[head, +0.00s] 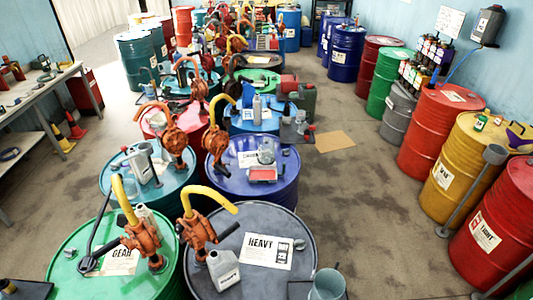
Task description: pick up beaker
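A translucent grey-blue beaker (327,285) stands upright at the bottom edge, just right of the dark "HEAVY" drum (305,225). Its lower part is cut off by the frame. Another clear, beaker-like vessel (266,150) stands on the blue drum (284,192) behind. I cannot tell from the picture which of the two the task names. My gripper does not show in the head view, and nothing is seen touching either vessel.
On the dark drum stand an orange pump (200,233) with a yellow spout, a grey bottle (223,270) and a label sheet (266,251). A green drum (75,250) stands at left. Red and yellow drums (465,150) line the right wall. The floor between is mostly clear.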

